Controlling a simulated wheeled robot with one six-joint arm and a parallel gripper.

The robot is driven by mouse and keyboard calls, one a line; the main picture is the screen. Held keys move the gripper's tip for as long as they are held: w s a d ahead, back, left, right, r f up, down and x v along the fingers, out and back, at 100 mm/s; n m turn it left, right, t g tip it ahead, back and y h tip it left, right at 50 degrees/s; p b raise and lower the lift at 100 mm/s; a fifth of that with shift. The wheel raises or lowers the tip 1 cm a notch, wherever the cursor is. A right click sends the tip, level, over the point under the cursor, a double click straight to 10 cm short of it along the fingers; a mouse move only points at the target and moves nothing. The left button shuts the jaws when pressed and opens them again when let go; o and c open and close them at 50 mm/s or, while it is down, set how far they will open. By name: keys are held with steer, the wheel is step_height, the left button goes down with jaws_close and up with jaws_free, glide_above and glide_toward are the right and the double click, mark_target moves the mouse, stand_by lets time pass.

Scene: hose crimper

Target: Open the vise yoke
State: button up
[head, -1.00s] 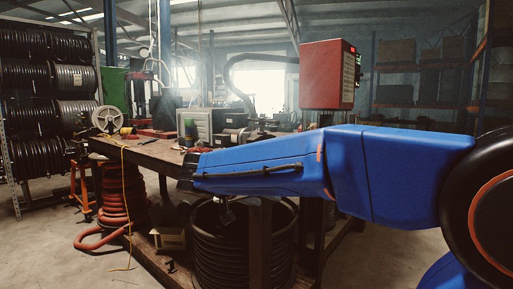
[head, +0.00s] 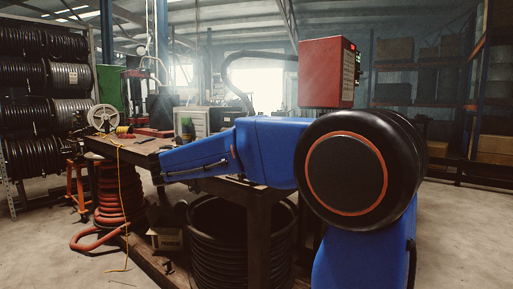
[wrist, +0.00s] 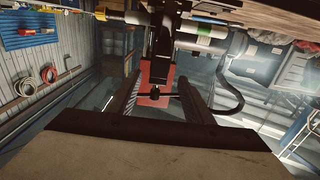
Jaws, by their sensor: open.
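My gripper (wrist: 157,82) shows in the wrist view as two dark, parallel fingers, spread apart with a gap between them. A black upright part (wrist: 160,42), which looks like the vise yoke and its screw, stands beyond the fingers. A thin black crossbar with a knob, like a handle (wrist: 155,94), shows in the gap. I cannot tell whether a finger touches it. A red block (wrist: 150,75) lies behind it. Whether the yoke is closed or open is not clear. In the head view my arm covers the vise area, and my gripper is hidden.
A red control box (head: 327,72) stands behind my arm. Coiled black hose (head: 220,245) lies under the bench. A silver cylinder (wrist: 205,42) crosses behind the yoke. Floor at right is clear.

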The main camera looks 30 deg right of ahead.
steer(key=x, duration=1.2)
steer(key=shift+d, duration=0.1)
jaws_close()
